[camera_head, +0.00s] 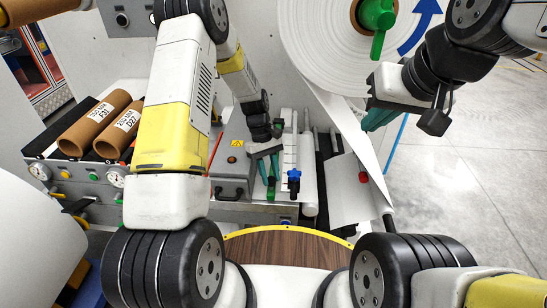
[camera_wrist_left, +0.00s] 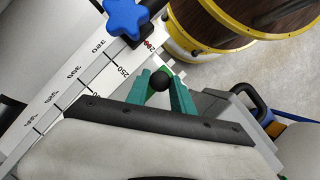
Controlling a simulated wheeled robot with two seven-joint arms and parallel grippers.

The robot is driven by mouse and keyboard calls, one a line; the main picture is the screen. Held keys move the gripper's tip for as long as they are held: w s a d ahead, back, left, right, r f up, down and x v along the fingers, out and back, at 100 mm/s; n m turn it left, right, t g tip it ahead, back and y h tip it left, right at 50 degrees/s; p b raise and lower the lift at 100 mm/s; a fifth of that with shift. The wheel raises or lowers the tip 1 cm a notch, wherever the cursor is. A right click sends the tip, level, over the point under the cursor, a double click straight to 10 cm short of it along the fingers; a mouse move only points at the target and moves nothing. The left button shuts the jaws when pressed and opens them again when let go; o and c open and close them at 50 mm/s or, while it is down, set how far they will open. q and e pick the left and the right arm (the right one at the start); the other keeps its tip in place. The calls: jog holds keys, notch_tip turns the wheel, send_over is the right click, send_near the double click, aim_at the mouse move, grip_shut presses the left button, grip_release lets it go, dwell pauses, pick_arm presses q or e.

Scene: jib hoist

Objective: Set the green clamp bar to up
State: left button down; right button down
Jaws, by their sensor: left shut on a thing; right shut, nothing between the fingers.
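The green clamp bar (camera_wrist_left: 167,71) shows only as a small green piece in the left wrist view, mostly hidden behind my fingers. A black ball knob (camera_wrist_left: 160,82) sits between the teal fingers of my left gripper (camera_wrist_left: 160,90), which are shut on it. In the head view my left gripper (camera_head: 268,172) reaches down beside the white scale plate; the bar's angle cannot be told there. My right gripper (camera_head: 380,118) is shut and empty, beside the white paper web at the right.
A blue star knob (camera_wrist_left: 125,16) stands on the scale plate (camera_wrist_left: 75,75). A large white roll (camera_head: 320,50) with a green hub knob (camera_head: 376,14) hangs above. Brown cores (camera_head: 118,122) lie at left. A round wooden top with a yellow rim (camera_head: 288,232) is in front. Floor at right is clear.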

pick_arm(q)
jog(key=shift+w+r, duration=0.1)
jog(key=shift+r, duration=0.05)
jog(key=w+r+g, duration=0.1)
jog(key=w+r, duration=0.5)
jog(key=r, duration=0.5)
jog(key=w+r+g, duration=0.1)
jog(key=w+r, duration=0.4)
jog(key=r, duration=0.6)
jog(key=shift+w+r+g, duration=0.3)
jog(key=shift+w, duration=0.05)
